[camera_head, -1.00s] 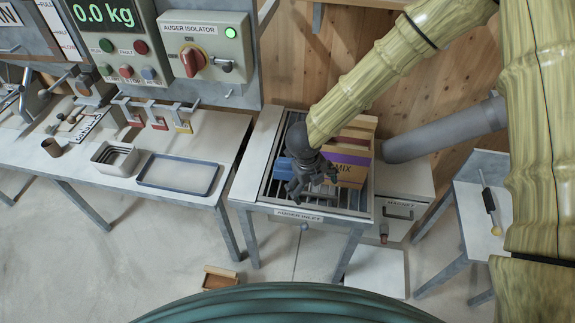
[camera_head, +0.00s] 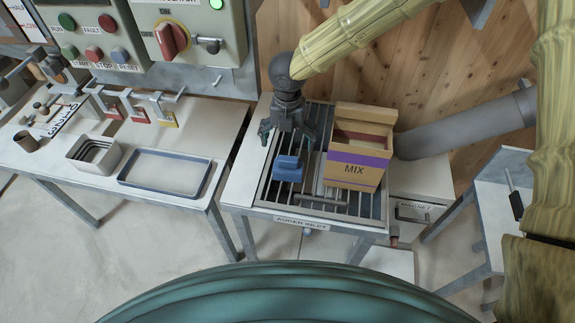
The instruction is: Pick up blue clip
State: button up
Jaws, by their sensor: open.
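The blue clip (camera_head: 288,168) lies on the dark bars of the auger inlet grate (camera_head: 317,203), left of the MIX box. My gripper (camera_head: 290,143) is open above and just behind the clip, its fingers spread and pointing down. One finger reaches left of the clip and another right of it. I cannot tell whether a finger touches the clip.
The cardboard MIX box (camera_head: 355,165) stands on the grate close to the right of my gripper. A thick grey pipe (camera_head: 465,125) runs behind at the right.

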aim_at(288, 166)
jog(key=shift+w+f, duration=0.15)
jog(key=shift+f, duration=0.3)
notch_tip(288, 166, down, 5)
jog(key=shift+r+p, duration=0.1)
jog(key=shift+p, duration=0.4)
jog(key=f, duration=0.2)
jog(key=s+f+p, duration=0.1)
jog(key=f, duration=0.1)
jog(key=shift+f+p, duration=0.25)
jog(key=shift+p, duration=0.05)
jog(key=shift+w+f, duration=0.1)
jog(key=shift+f, duration=0.35)
jog(key=c, duration=0.8)
